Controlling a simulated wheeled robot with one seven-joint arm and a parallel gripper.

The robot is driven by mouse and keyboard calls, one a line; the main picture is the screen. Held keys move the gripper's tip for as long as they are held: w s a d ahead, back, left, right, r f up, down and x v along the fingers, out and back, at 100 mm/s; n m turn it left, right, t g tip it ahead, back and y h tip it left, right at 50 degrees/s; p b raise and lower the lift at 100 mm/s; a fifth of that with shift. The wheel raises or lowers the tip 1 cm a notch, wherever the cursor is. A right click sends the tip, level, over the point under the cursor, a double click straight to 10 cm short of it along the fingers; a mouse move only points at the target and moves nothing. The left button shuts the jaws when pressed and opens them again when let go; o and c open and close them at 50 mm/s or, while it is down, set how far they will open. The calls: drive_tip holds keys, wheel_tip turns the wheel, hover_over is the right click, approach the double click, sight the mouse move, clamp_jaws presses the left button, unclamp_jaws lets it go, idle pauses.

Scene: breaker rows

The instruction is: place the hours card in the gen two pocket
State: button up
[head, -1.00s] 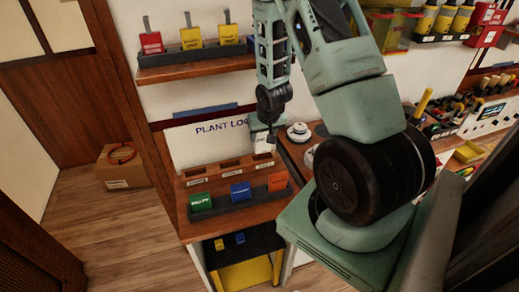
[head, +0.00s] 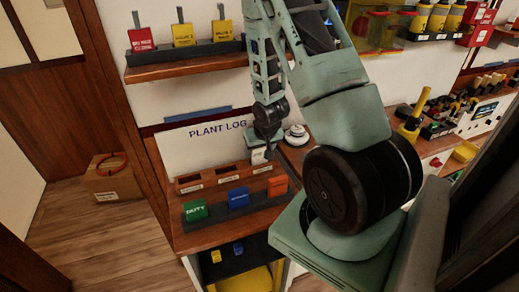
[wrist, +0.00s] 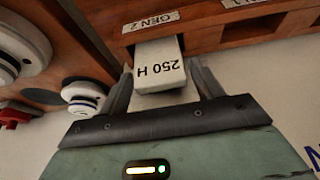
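The hours card (wrist: 160,68) is white and reads "250 H". In the wrist view its far end is at the pocket slot beside the "GEN 2" label (wrist: 150,21), seemingly inside it; the depth is hidden. My gripper (wrist: 160,72) has one finger on each side of the card, spread apart, with a narrow gap visible at the right. In the head view my gripper (head: 264,142) is at the right end of the wooden pocket rack (head: 222,180), and the card (head: 258,157) shows as a small pale patch there.
Green (head: 195,211), blue (head: 239,198) and orange (head: 277,186) cards stand in a dark tray in front of the rack. Round white knobs (wrist: 84,97) lie to the left in the wrist view. A shelf (head: 185,68) with red and yellow tags is above.

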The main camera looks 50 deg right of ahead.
drive_tip(key=shift+o, duration=0.2)
drive_tip(key=shift+r, duration=0.1)
drive_tip(key=shift+r, duration=0.2)
drive_tip(key=v, duration=1.1)
drive_tip(key=shift+s+r, duration=0.2)
drive_tip(key=shift+r, duration=0.1)
drive_tip(key=w+a+r+n+y, duration=0.1)
drive_tip(key=a+r+n, duration=0.15)
drive_tip(key=a, duration=0.75)
drive_tip(key=w+a+r+n+y, duration=0.15)
drive_tip(key=a+n, duration=0.25)
drive_tip(key=a, duration=0.6)
drive_tip(key=s+a+r+n+g, duration=0.2)
drive_tip(key=s+a+n, duration=0.2)
drive_tip(key=s+a, duration=0.4)
drive_tip(key=s+a+r+n+g, duration=0.1)
drive_tip(key=s+a+r+n, duration=0.2)
drive_tip(key=s+a, duration=0.4)
drive_tip(key=a, duration=0.3)
drive_tip(key=shift+s+a+r+n+g, duration=0.15)
drive_tip(key=shift+s+a+n+g, duration=0.1)
drive_tip(key=shift+s+n+g, duration=0.15)
